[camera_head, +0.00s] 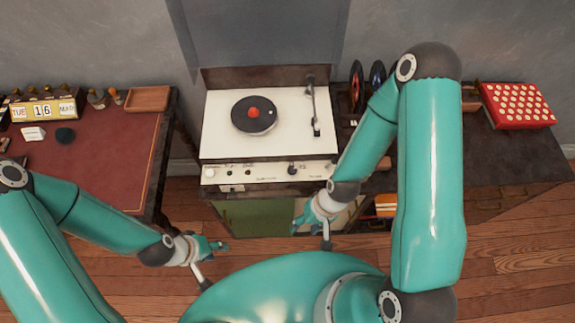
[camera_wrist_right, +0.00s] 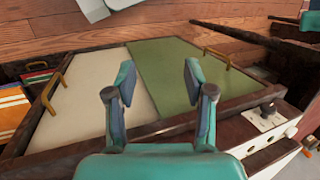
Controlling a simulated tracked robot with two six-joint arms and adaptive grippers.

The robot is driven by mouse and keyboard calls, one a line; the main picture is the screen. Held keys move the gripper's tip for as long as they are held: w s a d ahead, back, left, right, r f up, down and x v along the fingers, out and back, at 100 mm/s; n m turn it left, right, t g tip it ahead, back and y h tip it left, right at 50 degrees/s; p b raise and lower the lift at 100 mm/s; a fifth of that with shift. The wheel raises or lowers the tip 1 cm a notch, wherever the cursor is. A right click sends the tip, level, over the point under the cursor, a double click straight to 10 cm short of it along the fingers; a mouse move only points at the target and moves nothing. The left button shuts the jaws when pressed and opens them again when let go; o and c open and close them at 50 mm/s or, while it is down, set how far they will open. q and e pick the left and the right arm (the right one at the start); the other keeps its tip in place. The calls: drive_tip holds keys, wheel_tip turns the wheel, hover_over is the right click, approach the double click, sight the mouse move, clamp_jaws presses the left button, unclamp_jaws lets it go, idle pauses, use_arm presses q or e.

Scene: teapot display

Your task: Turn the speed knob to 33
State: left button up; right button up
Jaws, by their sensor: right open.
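The white record player (camera_head: 257,123) stands at the back centre with a front control panel (camera_head: 265,174). A dark knob (camera_head: 292,170) sits right of the middle of that panel, with small markings beside it; I cannot read its setting. A knob on a pale panel also shows at the right of the right wrist view (camera_wrist_right: 267,110). My right gripper (camera_head: 303,220) is below and in front of the panel, apart from the knob. Its fingers are spread and empty in the right wrist view (camera_wrist_right: 158,82). My left gripper (camera_head: 217,246) hangs lower left of the player; its finger gap is unclear.
A black record (camera_head: 244,118) with a red centre lies on the player, beside the tonearm (camera_head: 314,108). A red-topped desk (camera_head: 100,165) stands left, a dark cabinet top (camera_head: 505,155) right. Below the panel are green and white cabinet doors (camera_wrist_right: 165,75) with brass handles.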

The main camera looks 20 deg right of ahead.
drive_tip(key=g, duration=0.1)
wheel_tip(320, 180, up, 23)
drive_tip(key=m+t+h+b, duration=0.2)
drive_tip(key=m+h+b, duration=0.15)
drive_tip(key=b, duration=0.95)
hover_over(292, 169)
drive_tip(key=shift+h, duration=0.35)
wheel_tip(292, 169, down, 16)
drive_tip(key=shift+w+f+b, duration=0.1)
drive_tip(key=shift+b, duration=0.2)
